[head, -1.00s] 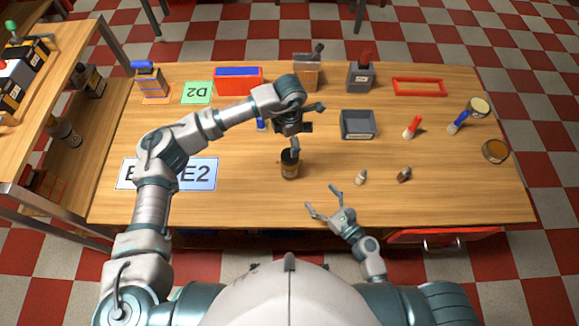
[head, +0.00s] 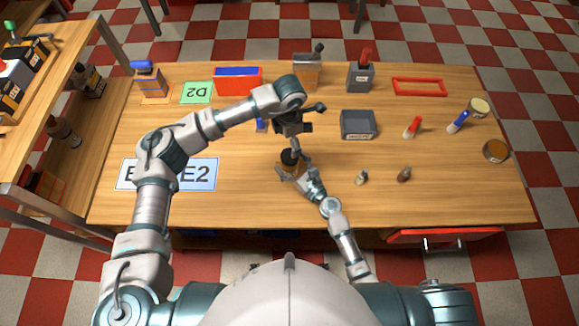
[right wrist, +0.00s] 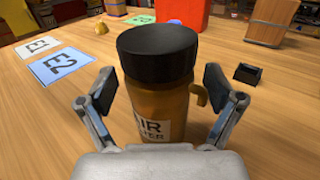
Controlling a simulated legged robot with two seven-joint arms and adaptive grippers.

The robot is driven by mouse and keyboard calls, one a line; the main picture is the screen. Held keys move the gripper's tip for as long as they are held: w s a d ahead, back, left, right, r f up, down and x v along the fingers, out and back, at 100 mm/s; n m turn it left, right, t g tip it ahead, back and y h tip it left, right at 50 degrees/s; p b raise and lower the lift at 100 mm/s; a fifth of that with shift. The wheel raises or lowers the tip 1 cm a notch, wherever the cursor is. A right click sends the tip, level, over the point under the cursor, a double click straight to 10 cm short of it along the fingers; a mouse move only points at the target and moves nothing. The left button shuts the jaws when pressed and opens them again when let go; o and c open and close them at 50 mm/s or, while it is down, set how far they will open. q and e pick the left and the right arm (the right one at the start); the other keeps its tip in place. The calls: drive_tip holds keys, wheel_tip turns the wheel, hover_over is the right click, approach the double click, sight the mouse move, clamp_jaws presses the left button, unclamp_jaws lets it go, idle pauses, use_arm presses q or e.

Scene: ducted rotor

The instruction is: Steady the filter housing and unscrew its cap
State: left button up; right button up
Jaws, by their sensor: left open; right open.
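The filter housing is an amber jar with a label (right wrist: 155,110), upright on the table. Its black cap (right wrist: 158,52) is on top and also shows in the head view (head: 290,157). A small hook-like part sticks out of the jar's right side. My right gripper (right wrist: 160,92) is open, with one finger on each side of the jar and a visible gap at each side. My left gripper (head: 305,128) is open and empty, just behind and above the cap, one finger hanging close to it. Whether that finger touches the cap cannot be told.
A red bin (head: 238,80) stands at the back. The E2 card (head: 198,174) lies at left. The table's front right is clear.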

sight(290, 165)
clamp_jaws()
use_arm(q)
drive_tip(key=m, duration=2.1)
drive_tip(key=shift+m, duration=0.3)
drive_tip(key=m, duration=0.5)
drive_tip(key=shift+f, duration=4)
